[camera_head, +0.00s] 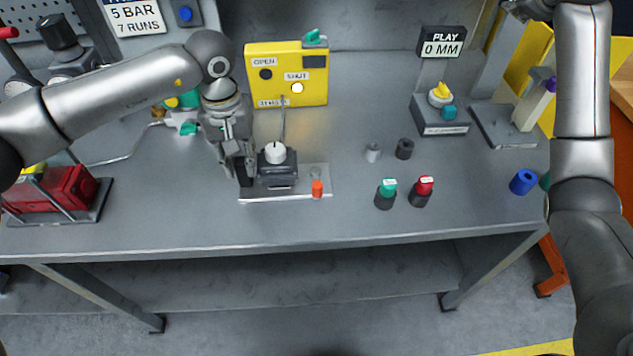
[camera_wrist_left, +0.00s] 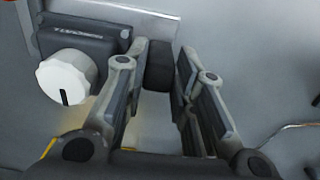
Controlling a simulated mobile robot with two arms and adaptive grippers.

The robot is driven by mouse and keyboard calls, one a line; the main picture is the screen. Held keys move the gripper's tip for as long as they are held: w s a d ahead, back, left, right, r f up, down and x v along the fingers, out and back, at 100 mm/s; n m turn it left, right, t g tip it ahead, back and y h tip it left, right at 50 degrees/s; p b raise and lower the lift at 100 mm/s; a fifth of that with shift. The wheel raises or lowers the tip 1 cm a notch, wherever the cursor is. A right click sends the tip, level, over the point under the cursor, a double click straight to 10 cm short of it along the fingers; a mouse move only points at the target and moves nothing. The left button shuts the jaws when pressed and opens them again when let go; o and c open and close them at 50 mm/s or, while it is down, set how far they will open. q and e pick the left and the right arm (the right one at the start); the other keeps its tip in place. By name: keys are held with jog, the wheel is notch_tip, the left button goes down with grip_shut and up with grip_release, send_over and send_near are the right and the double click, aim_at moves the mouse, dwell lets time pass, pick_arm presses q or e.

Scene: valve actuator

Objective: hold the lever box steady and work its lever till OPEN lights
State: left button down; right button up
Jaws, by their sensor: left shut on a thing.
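The lever box (camera_head: 277,178) is a dark block with a white knob (camera_head: 275,152) on top, on a pale plate (camera_head: 318,171). The box shows in the left wrist view (camera_wrist_left: 85,42), with the white knob (camera_wrist_left: 68,78) bearing a black mark. My left gripper (camera_head: 246,174) is low at the box's left side. In the wrist view its fingers are around a dark block (camera_wrist_left: 158,62) beside the box; I cannot tell how it joins the box. The yellow panel (camera_head: 285,96) has OPEN dark and SHUT lit white. My right gripper's fingers are outside the picture.
A thin rod (camera_head: 283,120) stands behind the knob. An orange-capped piece (camera_head: 317,187) is at the plate's right. Green-topped (camera_head: 386,193) and red-topped (camera_head: 422,191) buttons stand further right. A red box (camera_head: 62,190) is at the left. The front strip of the bench is clear.

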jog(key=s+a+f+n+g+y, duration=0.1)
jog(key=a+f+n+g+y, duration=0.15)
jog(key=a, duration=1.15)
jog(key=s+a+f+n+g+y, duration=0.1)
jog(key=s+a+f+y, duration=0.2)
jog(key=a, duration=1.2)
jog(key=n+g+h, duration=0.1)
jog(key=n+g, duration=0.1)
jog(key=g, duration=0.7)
send_over(316, 183)
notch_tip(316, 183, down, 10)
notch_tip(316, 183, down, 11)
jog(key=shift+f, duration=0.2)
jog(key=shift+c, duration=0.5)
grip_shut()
